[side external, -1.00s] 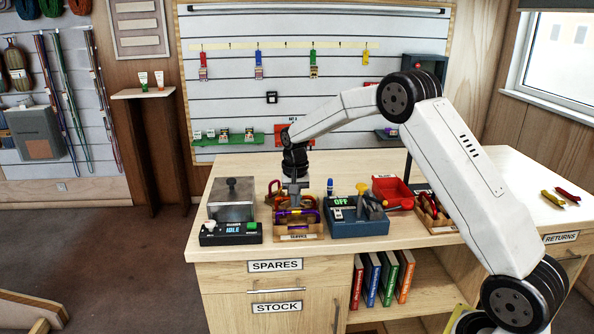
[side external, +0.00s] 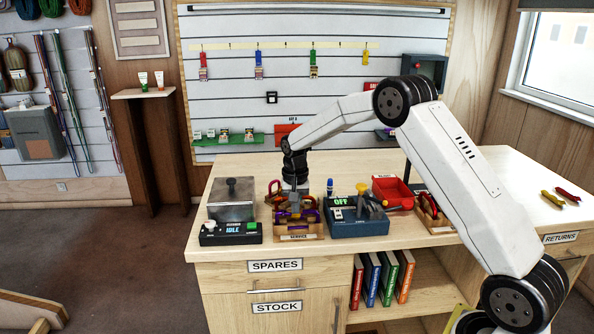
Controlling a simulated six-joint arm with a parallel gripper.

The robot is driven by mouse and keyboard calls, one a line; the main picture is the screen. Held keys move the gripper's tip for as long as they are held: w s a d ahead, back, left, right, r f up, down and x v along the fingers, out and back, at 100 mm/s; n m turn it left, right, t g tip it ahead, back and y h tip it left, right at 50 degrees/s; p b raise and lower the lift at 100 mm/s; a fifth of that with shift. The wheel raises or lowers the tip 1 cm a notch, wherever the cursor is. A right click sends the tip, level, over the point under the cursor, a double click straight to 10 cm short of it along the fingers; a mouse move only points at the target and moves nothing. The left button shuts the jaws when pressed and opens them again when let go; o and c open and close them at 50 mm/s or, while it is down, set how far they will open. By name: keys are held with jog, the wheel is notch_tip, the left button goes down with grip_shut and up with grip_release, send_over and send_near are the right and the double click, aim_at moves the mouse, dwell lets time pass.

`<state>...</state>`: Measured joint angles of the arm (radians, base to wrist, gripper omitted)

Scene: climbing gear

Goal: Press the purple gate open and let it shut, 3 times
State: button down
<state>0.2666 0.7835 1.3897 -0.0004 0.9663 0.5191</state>
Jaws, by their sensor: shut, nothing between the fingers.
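A purple bar, which looks like the purple gate (side external: 284,214), lies among orange carabiner-like gear in the wooden tray labelled SERVICE (side external: 299,237) on the bench. My gripper (side external: 295,209) points straight down over this tray, with its fingers together and nothing held. Its tips are at or just above the purple piece. I cannot tell whether they touch it, or whether the gate is pressed open, because the gripper hides part of it and the gear is small.
A grey box with a control panel reading IDLE (side external: 231,230) stands left of the tray. A blue device reading OFF (side external: 357,220) with a yellow knob stands close on the right.

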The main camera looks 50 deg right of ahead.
jog(key=shift+f, duration=0.1)
jog(key=shift+r, duration=3.55)
jog(key=r, duration=0.2)
jog(key=shift+w+d+r, duration=0.35)
jog(key=shift+r, duration=0.05)
jog(key=shift+f, duration=0.1)
jog(key=shift+f, duration=3.2)
